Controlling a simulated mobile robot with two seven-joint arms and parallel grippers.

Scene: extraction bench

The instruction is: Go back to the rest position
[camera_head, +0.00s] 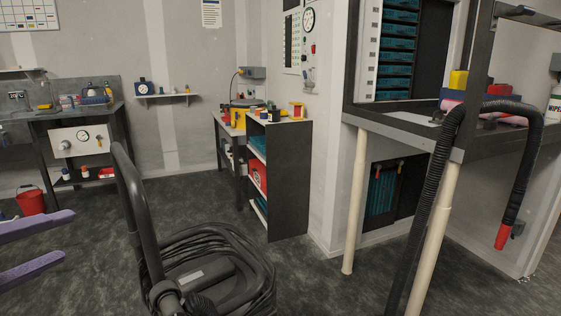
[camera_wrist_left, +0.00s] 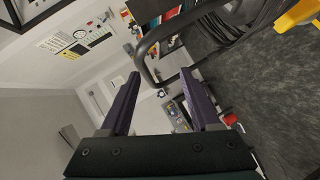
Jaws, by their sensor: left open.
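My left gripper (camera_head: 38,250) shows at the left edge of the head view as two purple fingers, spread apart with nothing between them. In the left wrist view the same gripper (camera_wrist_left: 160,98) is open and empty, its two purple fingers well apart. It is in the air, left of a black machine with a curved handle (camera_head: 140,215). That handle also shows just beyond the fingertips in the left wrist view (camera_wrist_left: 150,50); I cannot tell how close it is. My right gripper is not in view.
A red bucket (camera_head: 31,200) stands at the left. A dark shelf unit (camera_head: 290,180) stands at the back. At the right, a black hose (camera_head: 440,170) hangs over a bench on pale legs (camera_head: 355,200).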

